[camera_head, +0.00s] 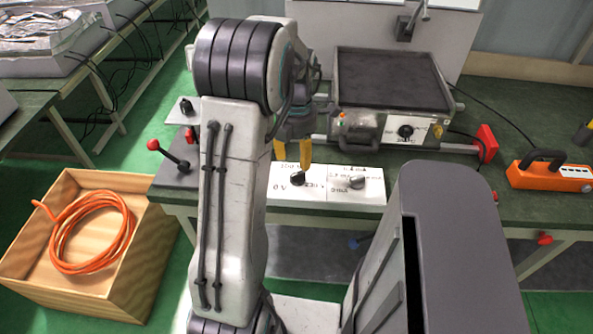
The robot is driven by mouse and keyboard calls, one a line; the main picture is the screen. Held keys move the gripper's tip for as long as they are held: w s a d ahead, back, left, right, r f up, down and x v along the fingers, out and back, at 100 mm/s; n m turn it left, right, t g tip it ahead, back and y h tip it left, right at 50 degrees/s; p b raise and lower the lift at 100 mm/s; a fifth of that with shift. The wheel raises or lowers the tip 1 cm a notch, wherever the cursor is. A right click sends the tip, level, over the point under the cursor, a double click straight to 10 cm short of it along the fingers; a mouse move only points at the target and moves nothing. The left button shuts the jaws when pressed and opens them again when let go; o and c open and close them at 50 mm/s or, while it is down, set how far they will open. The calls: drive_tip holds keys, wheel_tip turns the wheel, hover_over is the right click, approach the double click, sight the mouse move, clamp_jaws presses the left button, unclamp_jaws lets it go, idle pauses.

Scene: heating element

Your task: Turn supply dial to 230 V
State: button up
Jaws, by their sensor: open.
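A white panel (330,191) with dark lettering lies at the front edge of the green bench, left of the bench's middle. It carries a dark dial (298,178) with "0 V" printed at its lower left, and a second grey dial (356,183) to the right. The dial positions are too small to read surely. My gripper (293,154) has yellow fingertips and is open, just above and behind the left dial. I cannot tell whether a fingertip touches the dial. My arm hides the panel's left side.
A hot plate unit (390,80) with its own black knob (405,131) stands behind the panel. A red-knobbed lever (153,145) is left of my arm. A red block (487,141) and an orange device (548,174) are right. A wooden crate (60,285) holds an orange hose (93,232).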

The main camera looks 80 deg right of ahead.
sight(297, 172)
drive_tip(key=shift+f, duration=3.2)
drive_tip(key=shift+c, duration=0.2)
clamp_jaws()
